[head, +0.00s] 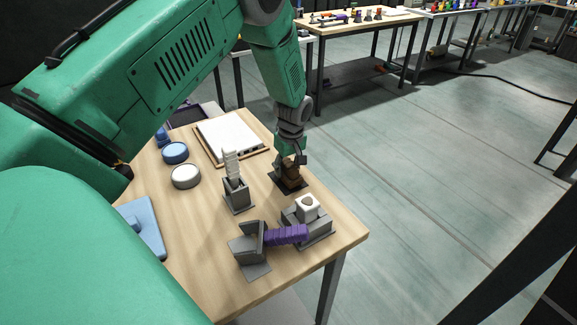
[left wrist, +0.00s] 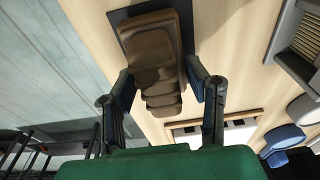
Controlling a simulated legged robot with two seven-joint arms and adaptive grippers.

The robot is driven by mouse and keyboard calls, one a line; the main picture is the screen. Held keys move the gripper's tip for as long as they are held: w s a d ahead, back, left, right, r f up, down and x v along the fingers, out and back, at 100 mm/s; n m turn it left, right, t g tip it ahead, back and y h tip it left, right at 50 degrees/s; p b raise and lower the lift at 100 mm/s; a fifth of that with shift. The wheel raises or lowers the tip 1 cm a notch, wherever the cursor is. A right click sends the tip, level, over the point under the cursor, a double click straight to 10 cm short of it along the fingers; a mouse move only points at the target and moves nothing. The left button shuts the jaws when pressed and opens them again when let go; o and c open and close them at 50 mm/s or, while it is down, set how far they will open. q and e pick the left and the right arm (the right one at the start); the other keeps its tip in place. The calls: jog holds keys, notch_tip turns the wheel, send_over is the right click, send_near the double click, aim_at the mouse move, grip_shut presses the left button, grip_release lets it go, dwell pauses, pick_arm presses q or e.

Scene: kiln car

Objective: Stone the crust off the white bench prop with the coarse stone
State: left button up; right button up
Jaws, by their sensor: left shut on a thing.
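My left gripper (head: 290,157) is shut on a brown, stepped block (head: 288,174), which looks like the coarse stone. The block sits on a dark base plate (head: 291,187) near the table's right edge. In the left wrist view the gripper (left wrist: 163,88) has one finger on each side of the brown block (left wrist: 155,60). A white block with a round hole in its top (head: 306,206), seemingly the bench prop, sits in a grey stepped holder (head: 310,232) nearer the front corner. I cannot make out the crust. My right gripper is not in view.
A white ribbed piece (head: 230,163) stands upright in a grey holder (head: 236,197). A purple ribbed piece (head: 287,234) sticks out of another grey holder (head: 247,252), towards the prop's holder. Round tubs (head: 186,177), a white board (head: 228,138) and a blue cloth (head: 144,225) lie to the left.

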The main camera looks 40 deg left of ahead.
aim_at(292, 165)
pick_arm(q)
jog(key=shift+a+f, duration=0.2)
jog(key=shift+a, duration=0.1)
jog(key=shift+d+f, duration=0.25)
jog(key=shift+d, duration=0.1)
jog(key=o, duration=1.5)
jog(key=shift+d+r, duration=0.1)
jog(key=shift+c, duration=0.2)
jog(key=shift+a, duration=0.2)
jog(key=shift+b, duration=0.4)
notch_tip(292, 165, up, 14)
jog(key=d, duration=0.1)
jog(key=shift+s+d, duration=0.15)
jog(key=shift+d, duration=0.15)
